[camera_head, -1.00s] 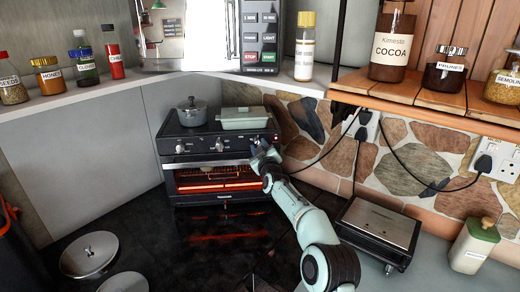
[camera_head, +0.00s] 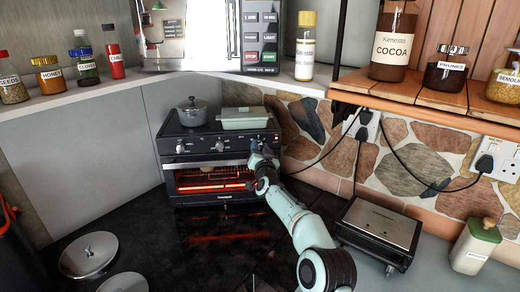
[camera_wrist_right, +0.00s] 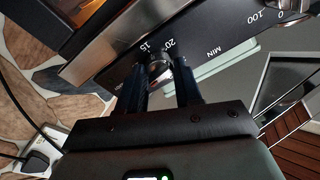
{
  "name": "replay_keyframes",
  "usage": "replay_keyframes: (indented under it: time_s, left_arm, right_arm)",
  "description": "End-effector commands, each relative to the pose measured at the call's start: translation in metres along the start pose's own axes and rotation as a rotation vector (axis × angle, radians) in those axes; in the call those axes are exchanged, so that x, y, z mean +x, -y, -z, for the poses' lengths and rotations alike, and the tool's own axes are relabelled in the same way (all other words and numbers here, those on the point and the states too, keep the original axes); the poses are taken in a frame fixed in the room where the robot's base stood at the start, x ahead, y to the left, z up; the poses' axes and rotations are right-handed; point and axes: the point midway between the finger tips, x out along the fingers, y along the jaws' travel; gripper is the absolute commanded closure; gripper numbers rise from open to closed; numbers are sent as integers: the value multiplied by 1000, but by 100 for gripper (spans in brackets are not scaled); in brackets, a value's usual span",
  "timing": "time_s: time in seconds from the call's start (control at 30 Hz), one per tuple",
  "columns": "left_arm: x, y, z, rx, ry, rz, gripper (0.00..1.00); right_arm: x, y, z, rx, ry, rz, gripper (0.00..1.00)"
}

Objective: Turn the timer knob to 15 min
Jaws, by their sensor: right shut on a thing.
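The black toaster oven (camera_head: 166,150) stands in the back corner of the counter, its inside glowing red. My right gripper (camera_head: 256,148) is at the right end of its knob row and mostly covers the timer knob there. In the right wrist view, the timer knob (camera_wrist_right: 158,66) sits between the two dark fingers of my right gripper (camera_wrist_right: 164,76), which is shut on it. The printed marks 15, 20 and MIN show beside the knob. I cannot clearly tell where its pointer stands. My left gripper is not in view.
A pot (camera_head: 192,113) and a pale green lidded dish (camera_head: 245,119) sit on top of the oven. A black-and-silver grill (camera_head: 382,225) stands to the right of my arm. Black cables hang from the wall sockets (camera_head: 497,157). Metal lids (camera_head: 90,254) lie at the lower left.

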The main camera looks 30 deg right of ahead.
Motion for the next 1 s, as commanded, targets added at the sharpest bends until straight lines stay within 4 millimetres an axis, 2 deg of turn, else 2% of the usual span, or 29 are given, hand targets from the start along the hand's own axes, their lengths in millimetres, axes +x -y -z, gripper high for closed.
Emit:
replay_keyframes:
  time_s: [0.03,1.0]
  left_arm:
    - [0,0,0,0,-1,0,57]
    - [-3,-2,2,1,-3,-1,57]
  right_arm:
    - [0,1,6,47,-16,-4,96]
    - [1,1,6,960,-80,-93,96]
